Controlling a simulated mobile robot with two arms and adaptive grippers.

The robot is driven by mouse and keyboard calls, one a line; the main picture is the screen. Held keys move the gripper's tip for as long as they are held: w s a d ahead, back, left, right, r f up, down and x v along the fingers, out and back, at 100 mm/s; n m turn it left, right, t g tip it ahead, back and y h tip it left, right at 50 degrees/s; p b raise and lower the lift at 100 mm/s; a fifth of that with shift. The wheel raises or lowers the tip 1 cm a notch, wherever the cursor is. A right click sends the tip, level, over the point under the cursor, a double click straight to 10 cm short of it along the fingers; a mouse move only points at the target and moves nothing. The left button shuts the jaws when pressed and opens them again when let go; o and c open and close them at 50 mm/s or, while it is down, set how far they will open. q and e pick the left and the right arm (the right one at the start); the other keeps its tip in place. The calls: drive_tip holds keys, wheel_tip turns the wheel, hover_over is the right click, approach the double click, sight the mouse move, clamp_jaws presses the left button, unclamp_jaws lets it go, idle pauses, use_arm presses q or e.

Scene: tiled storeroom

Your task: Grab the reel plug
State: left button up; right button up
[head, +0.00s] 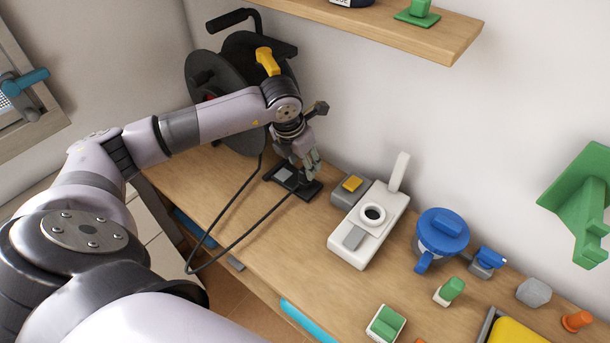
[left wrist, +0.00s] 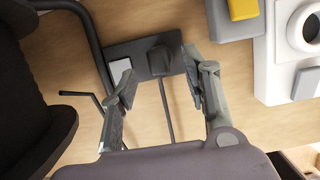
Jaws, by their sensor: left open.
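The reel plug (head: 303,186) is a small dark block at the end of a black cable, on a dark plate with a light grey square (head: 284,174) on the workbench. In the left wrist view the plug (left wrist: 159,61) lies beyond and between my fingertips. My left gripper (head: 310,168) is open, pointing down just over the plate, and partly hides the plug. It also shows in the left wrist view (left wrist: 158,82), its fingers spread with nothing held between them. I cannot tell whether a finger touches the plate. My right gripper is not in view.
The black cable reel (head: 200,80) stands behind my left forearm. The cable (head: 232,208) loops past the bench's front edge. A grey box with a yellow top (head: 352,184) and a white device (head: 366,235) stand right of the plug. A wooden shelf (head: 400,25) hangs above.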

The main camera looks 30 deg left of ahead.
sight(305, 177)
use_arm(q)
drive_tip(key=p+x, duration=0.1)
drive_tip(key=x, duration=0.3)
drive_tip(key=shift+w+a+f, duration=0.15)
drive_tip(key=shift+f, duration=0.25)
drive_tip(key=shift+c, duration=0.5)
clamp_jaws()
